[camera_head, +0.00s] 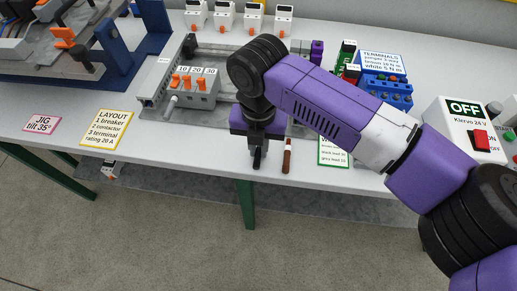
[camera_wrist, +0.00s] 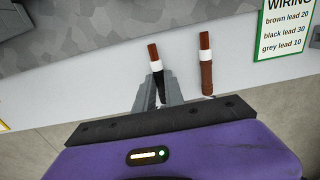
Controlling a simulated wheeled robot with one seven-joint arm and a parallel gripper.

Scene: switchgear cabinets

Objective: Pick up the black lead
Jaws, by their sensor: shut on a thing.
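The black lead (camera_wrist: 154,63) shows in the wrist view, with a brown tip, a white band and a black body. My gripper (camera_wrist: 160,92) is shut on its black body, with one grey finger on each side. In the head view my gripper (camera_head: 257,155) points down at the front edge of the bench, and I cannot clearly tell lead from fingers there. I cannot tell whether the lead touches the bench. The brown lead (camera_wrist: 206,65) lies just to the right, apart from the fingers, and also shows in the head view (camera_head: 287,155).
A green-edged wiring card (camera_wrist: 286,25) lies right of the leads. Behind my gripper is a grey tray (camera_head: 152,113) with a breaker marked 10, 20, 30 (camera_head: 193,84). A blue terminal block (camera_head: 385,92) and an OFF switch box (camera_head: 463,125) stand to the right.

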